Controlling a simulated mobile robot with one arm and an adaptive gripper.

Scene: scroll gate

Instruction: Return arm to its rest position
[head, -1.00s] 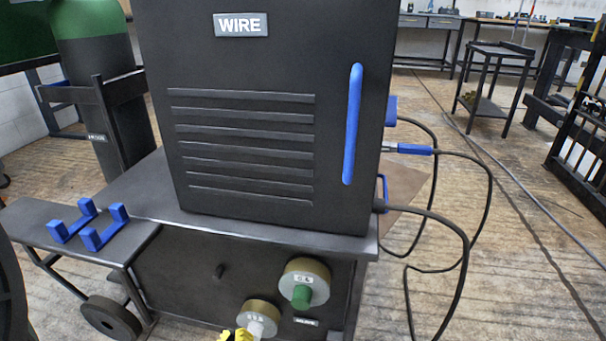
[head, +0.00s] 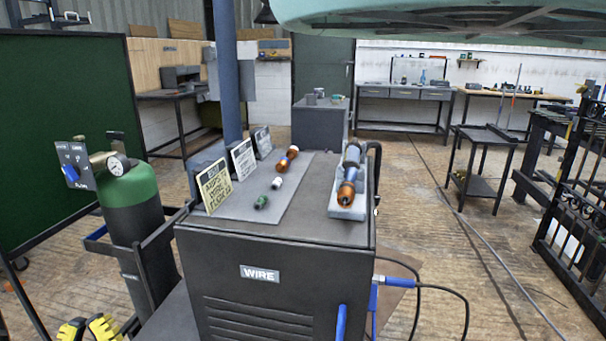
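My gripper (head: 88,329) shows at the bottom left edge of the head view, with two yellow-and-black fingertips. A gap shows between them and nothing is seen held there. The rest of my arm is out of the picture. The fingertips appear in front of the green-topped gas cylinder (head: 134,212) and left of the black welding cabinet labelled WIRE (head: 262,285).
The cabinet top holds several cards (head: 214,186), small orange and green parts (head: 262,201), and a torch piece in a grey cradle (head: 348,185). A green screen (head: 60,120) stands left. Cables (head: 440,289) hang right. Floor (head: 430,225) is open to the right.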

